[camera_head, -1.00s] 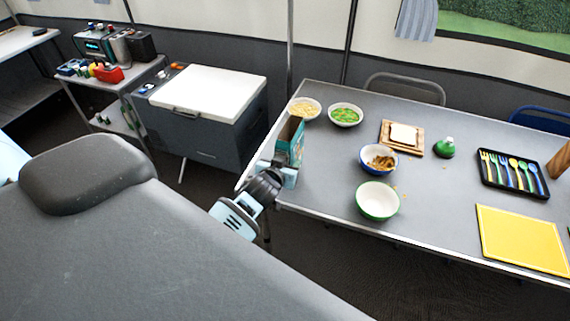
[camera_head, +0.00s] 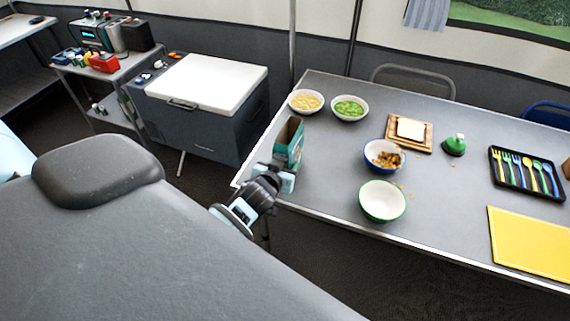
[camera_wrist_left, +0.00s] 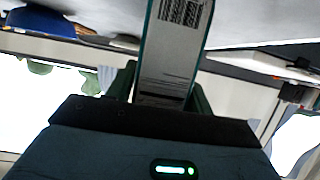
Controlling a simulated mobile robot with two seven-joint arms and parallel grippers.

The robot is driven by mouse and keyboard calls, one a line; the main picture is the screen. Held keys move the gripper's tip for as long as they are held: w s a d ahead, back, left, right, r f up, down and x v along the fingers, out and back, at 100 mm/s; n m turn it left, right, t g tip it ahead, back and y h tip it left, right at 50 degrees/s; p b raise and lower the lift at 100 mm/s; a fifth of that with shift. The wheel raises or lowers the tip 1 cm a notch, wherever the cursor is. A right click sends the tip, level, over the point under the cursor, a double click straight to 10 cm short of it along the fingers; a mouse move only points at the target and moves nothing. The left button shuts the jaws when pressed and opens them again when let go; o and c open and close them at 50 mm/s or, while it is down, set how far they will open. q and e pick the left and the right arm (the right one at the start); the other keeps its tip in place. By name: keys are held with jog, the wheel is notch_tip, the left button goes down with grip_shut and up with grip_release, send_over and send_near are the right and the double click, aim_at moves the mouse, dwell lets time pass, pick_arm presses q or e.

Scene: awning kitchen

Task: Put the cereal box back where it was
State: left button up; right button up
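The cereal box (camera_head: 289,146), teal with a pale side, stands upright near the left end of the grey table (camera_head: 330,190). In the left wrist view its narrow side with a barcode (camera_wrist_left: 168,65) fills the space ahead, between the dark green fingers. My left gripper (camera_head: 276,177) is at the table's left front edge, just in front of the box. The box's base is partly hidden by the gripper. My right gripper is not in view.
Two food bowls (camera_head: 306,102) (camera_head: 350,108) stand behind the box. A blue bowl (camera_head: 384,156) and an empty green-rimmed bowl (camera_head: 382,202) stand to its right. Further right are a bread board (camera_head: 393,143), a cutlery tray (camera_head: 500,182) and a yellow board (camera_head: 530,245). A white-lidded cooler (camera_head: 208,88) stands left of the table.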

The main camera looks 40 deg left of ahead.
pick_arm(q)
jog(key=o, duration=0.3)
jog(key=shift+r, duration=0.15)
jog(key=shift+s+r, duration=0.1)
jog(key=shift+r, duration=0.05)
jog(key=p+v, duration=0.1)
jog(key=v, duration=1.1)
jog(key=shift+f, duration=0.2)
jog(key=s+d+f+m+g+h, duration=0.1)
jog(key=s+d+f, duration=0.3)
jog(key=s, duration=0.5)
jog(key=s+d+f+m+g+h, duration=0.2)
jog(key=s+d+f, duration=0.1)
jog(key=s+f, duration=0.4)
jog(key=s+d+f+m+g+h, duration=0.1)
jog(key=s+d+f, duration=0.3)
jog(key=s, duration=0.6)
jog(key=shift+s+d+f+m+g+h, duration=0.15)
jog(key=shift+d+f+m+h, duration=0.1)
jog(key=shift+f, duration=0.15)
jog(key=shift+s+d+f+m+g+h, duration=0.1)
jog(key=shift+s+f+m+g+h, duration=0.05)
jog(key=shift+f+h, duration=0.15)
